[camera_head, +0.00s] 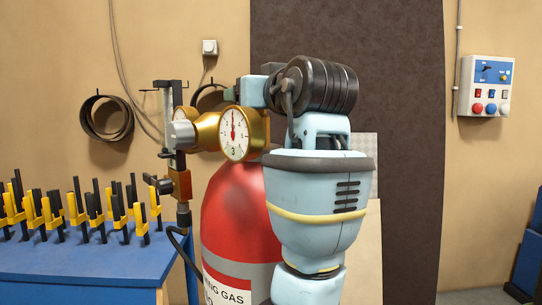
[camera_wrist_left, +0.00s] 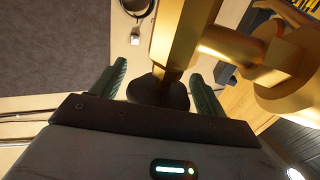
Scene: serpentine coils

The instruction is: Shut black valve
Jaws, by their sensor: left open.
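A dark round knob (camera_wrist_left: 160,96), which looks like the black valve, sits on a brass stem (camera_wrist_left: 178,35) in the left wrist view. My left gripper (camera_wrist_left: 159,71) is open, with one finger on each side of the knob. Gaps show between the fingers and the brass stem; I cannot tell if they touch the knob. In the head view, the brass regulator with its white gauge (camera_head: 234,134) stands over the red gas cylinder (camera_head: 232,215). My light-blue arm stands in front and hides part of both. I cannot make out the knob between the fingers there. My right gripper is not in view.
A blue table (camera_head: 90,262) at the left bears several yellow and black clamps (camera_head: 80,208). A hose and a thin post stand beside the cylinder. A control box (camera_head: 485,87) hangs on the right wall, and a black coil (camera_head: 105,118) hangs on the left wall.

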